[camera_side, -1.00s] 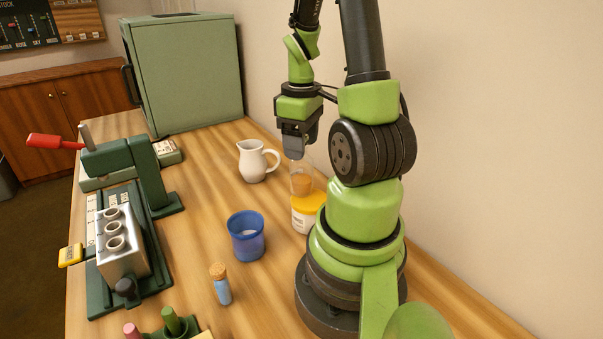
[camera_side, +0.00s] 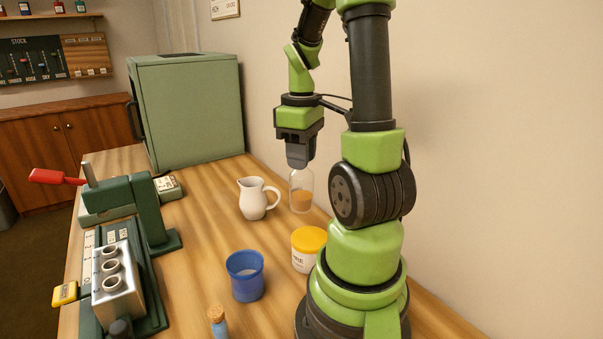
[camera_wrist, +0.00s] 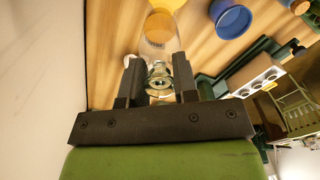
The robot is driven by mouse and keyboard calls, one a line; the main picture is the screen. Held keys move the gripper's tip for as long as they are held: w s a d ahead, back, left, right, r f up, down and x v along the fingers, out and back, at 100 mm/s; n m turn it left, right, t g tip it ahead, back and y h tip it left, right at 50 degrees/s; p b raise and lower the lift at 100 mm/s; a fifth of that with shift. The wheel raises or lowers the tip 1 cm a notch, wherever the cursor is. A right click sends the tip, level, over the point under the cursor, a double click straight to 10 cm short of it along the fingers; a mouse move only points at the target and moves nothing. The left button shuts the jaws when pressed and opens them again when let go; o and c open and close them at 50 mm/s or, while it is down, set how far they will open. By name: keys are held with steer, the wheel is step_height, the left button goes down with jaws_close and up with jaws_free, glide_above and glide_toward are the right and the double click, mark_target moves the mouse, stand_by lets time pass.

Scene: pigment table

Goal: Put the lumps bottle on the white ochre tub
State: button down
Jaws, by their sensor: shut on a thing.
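The lumps bottle (camera_side: 301,198) is clear glass with orange-brown lumps in its lower part. My gripper (camera_side: 298,163) points down and is shut on its top, holding it upright. In the wrist view the bottle (camera_wrist: 158,35) sits between the two fingers (camera_wrist: 158,72). The white ochre tub (camera_side: 304,262) has a yellow lid and a partly readable label; my arm's base hides its right side. In the side view the bottle's base shows just above the lid, with a gap. In the wrist view a yellow lid edge (camera_wrist: 168,3) shows beyond the bottle's base.
A white jug (camera_side: 254,199) stands left of the bottle. A blue cup (camera_side: 245,281) stands left of the tub, and a corked blue vial (camera_side: 218,326) is nearer. A green press (camera_side: 130,205), metal block (camera_side: 117,283) and green cabinet (camera_side: 190,110) line the left and back.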

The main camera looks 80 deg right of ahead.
mark_target(301, 179)
step_height(301, 179, up, 5)
steer(key=shift+f, duration=4.95)
steer(key=shift+f, duration=0.1)
steer(key=c, duration=0.9)
jaws_free()
